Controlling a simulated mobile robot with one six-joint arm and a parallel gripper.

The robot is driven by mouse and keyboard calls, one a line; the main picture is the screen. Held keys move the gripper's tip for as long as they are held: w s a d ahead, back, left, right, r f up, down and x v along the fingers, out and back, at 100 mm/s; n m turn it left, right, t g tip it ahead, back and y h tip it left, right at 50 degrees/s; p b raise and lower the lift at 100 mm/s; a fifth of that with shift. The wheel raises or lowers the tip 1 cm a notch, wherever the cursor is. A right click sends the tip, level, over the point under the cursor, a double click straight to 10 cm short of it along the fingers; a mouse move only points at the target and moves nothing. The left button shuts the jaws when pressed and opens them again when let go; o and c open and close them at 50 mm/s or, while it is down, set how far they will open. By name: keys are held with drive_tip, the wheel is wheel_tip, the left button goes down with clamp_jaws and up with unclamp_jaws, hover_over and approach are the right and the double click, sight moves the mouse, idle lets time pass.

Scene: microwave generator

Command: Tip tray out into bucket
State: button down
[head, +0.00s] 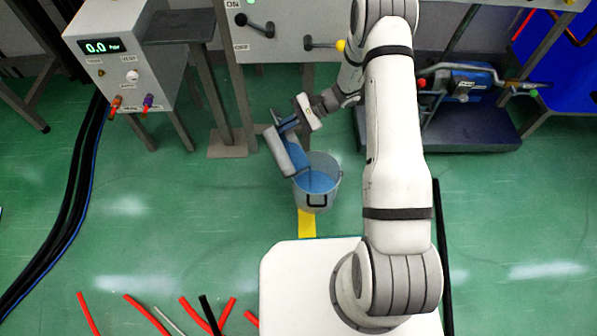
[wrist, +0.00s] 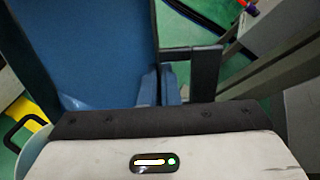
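The tray (head: 284,152) is grey with a blue inside. It is tilted steeply, with its lower end at the left rim of the bucket (head: 318,198). The bucket is grey with a dark handle and shows blue contents (head: 316,181). My gripper (head: 288,124) is above and left of the bucket, at the tray's upper end, and appears shut on the tray. In the wrist view, the tray's blue surface (wrist: 90,50) fills the upper left, and my gripper's fingertips (wrist: 160,85) are close together at its edge. The exact grip point is partly hidden.
The bucket stands by a yellow floor strip (head: 307,224). A control box (head: 130,50) reading 0.0 stands upper left, beside a post with a foot plate (head: 228,143). A panel with levers (head: 290,30) is behind. Red tubes (head: 147,315) lie lower left. Open green floor is left.

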drive_tip(key=shift+w+d+r+y+b, duration=0.2)
drive_tip(key=shift+d+r+y+b, duration=0.15)
drive_tip(key=shift+d+y+b, duration=0.3)
drive_tip(key=shift+d, duration=0.4)
drive_tip(key=shift+w+d+r+y, duration=0.1)
drive_tip(key=shift+d+y, duration=0.15)
drive_tip(key=shift+d, duration=0.05)
drive_tip(key=shift+w+d, duration=0.1)
drive_tip(key=shift+d, duration=0.25)
drive_tip(key=shift+w+d+r+g+y+b, duration=0.1)
drive_tip(key=shift+d+g+y+b, duration=0.2)
drive_tip(key=shift+y+b, duration=0.1)
drive_tip(key=shift+d, duration=0.3)
drive_tip(key=shift+w+d+r+y, duration=0.1)
drive_tip(key=shift+d+y, duration=0.2)
drive_tip(key=shift+w+d+r+y+b, duration=0.1)
drive_tip(key=shift+w+d+y+b, duration=0.05)
drive_tip(key=shift+d+y+b, duration=0.35)
drive_tip(key=shift+w+d+r+y+b, duration=0.1)
drive_tip(key=shift+d+y+b, duration=0.2)
drive_tip(key=shift+d+b, duration=0.25)
